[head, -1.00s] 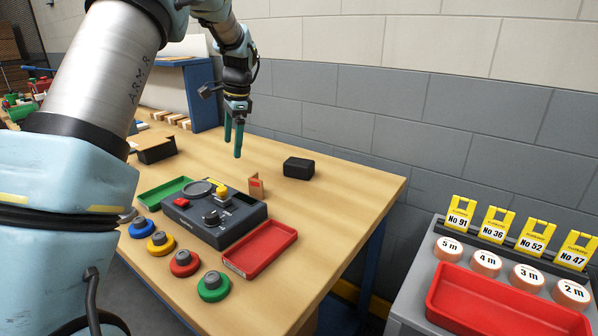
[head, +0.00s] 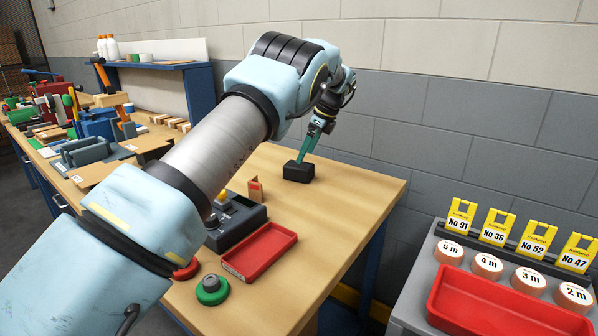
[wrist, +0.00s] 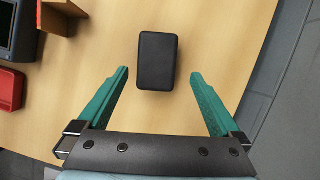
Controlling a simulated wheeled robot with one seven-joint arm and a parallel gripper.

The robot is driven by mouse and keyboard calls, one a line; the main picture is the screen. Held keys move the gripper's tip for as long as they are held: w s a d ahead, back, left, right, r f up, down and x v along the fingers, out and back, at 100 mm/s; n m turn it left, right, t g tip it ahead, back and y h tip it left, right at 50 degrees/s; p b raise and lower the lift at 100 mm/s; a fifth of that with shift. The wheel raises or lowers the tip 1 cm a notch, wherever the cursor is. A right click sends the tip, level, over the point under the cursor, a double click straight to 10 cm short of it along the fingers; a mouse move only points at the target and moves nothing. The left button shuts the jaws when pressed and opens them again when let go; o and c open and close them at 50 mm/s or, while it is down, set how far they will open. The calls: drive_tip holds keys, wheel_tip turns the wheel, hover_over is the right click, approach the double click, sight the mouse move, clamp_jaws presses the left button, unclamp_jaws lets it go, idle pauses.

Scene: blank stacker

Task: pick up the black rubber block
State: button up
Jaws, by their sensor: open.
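The black rubber block (head: 298,172) lies on the wooden table near its back right, towards the wall. It also shows in the wrist view (wrist: 157,61), with its long side running up the picture. My gripper (head: 302,160) is at the block in the head view. In the wrist view my gripper (wrist: 160,74) is open, with one green finger to the left of the block and one to the right. A gap of bare table shows between the block and each finger, and nothing is held.
A grey device box (head: 238,222), a red tray (head: 260,251) and a small wooden stand (head: 255,190) are on the table, left of and in front of the block. A green round knob (head: 212,289) sits near the front edge. The table right of the block is clear.

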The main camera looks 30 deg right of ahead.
sight(299, 171)
drive_tip(key=shift+a+p+x, duration=0.1)
drive_tip(key=shift+p+x, duration=0.45)
drive_tip(key=shift+x, duration=1.05)
drive_tip(key=shift+a+p+x, duration=0.15)
drive_tip(key=shift+p+x, duration=0.4)
drive_tip(key=shift+x, duration=1.05)
drive_tip(key=shift+r, duration=0.15)
clamp_jaws()
